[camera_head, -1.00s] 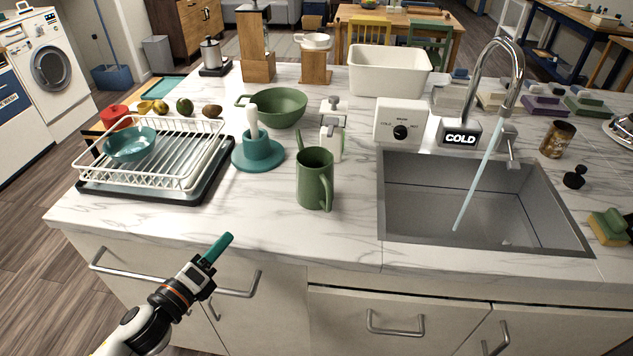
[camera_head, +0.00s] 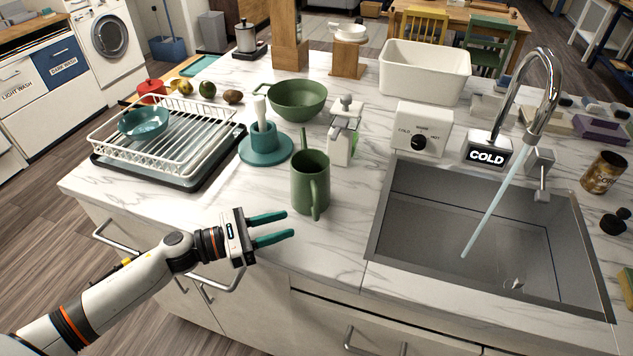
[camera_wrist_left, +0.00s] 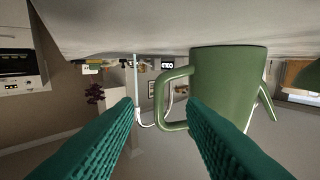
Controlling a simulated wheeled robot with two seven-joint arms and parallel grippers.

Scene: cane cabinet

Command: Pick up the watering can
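The green watering can (camera_head: 308,184) stands upright on the white marble counter, left of the sink. Its handle faces the near side, and a thin spout shows at its far side. My left gripper (camera_head: 290,225) is open, with two teal fingers apart, just in front and to the left of the can near the counter's front edge. In the left wrist view, which appears upside down, the can (camera_wrist_left: 230,85) is ahead, with its handle between and beyond the open fingers (camera_wrist_left: 160,105). Nothing is between the fingers. My right gripper is not in view.
A sink (camera_head: 470,230) with running water lies to the right. A teal stand (camera_head: 264,148), a white soap dispenser (camera_head: 341,140) and a green bowl (camera_head: 297,100) stand behind the can. A dish rack (camera_head: 165,150) is at left. The counter in front of the can is clear.

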